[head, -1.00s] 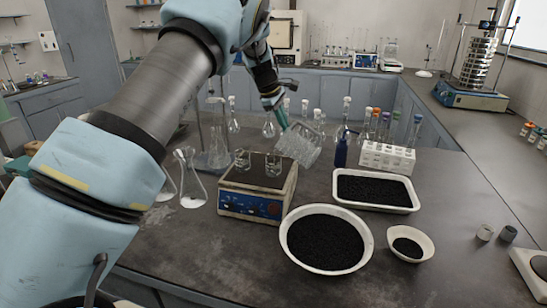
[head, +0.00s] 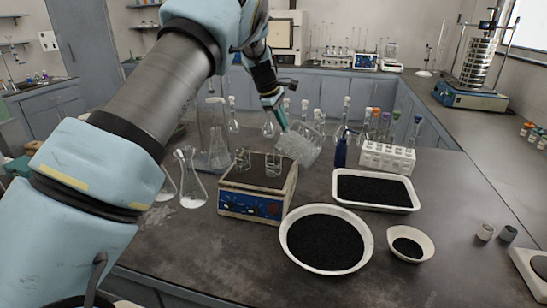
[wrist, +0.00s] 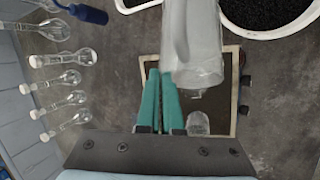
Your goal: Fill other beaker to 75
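My gripper (head: 280,118), with teal fingers, also shows in the wrist view (wrist: 160,105). It is shut on a large clear glass jug (head: 298,147), which is tilted above and behind the scale-like device (head: 243,205) with a dark top plate. The jug (wrist: 192,45) shows beside the fingers in the wrist view. Two small glass beakers stand on the plate, a left one (head: 242,160) and a right one (head: 273,164). One small beaker (wrist: 198,123) shows in the wrist view; the other is hidden there. I cannot read any fill level or the display.
A white bowl of black grains (head: 326,268), a tray of black grains (head: 375,207) and a small bowl (head: 408,257) lie to the right. Glass flasks (head: 188,190) stand left. A white tube rack (head: 388,158) and a blue bottle (head: 341,150) stand behind. The right bench is mostly clear.

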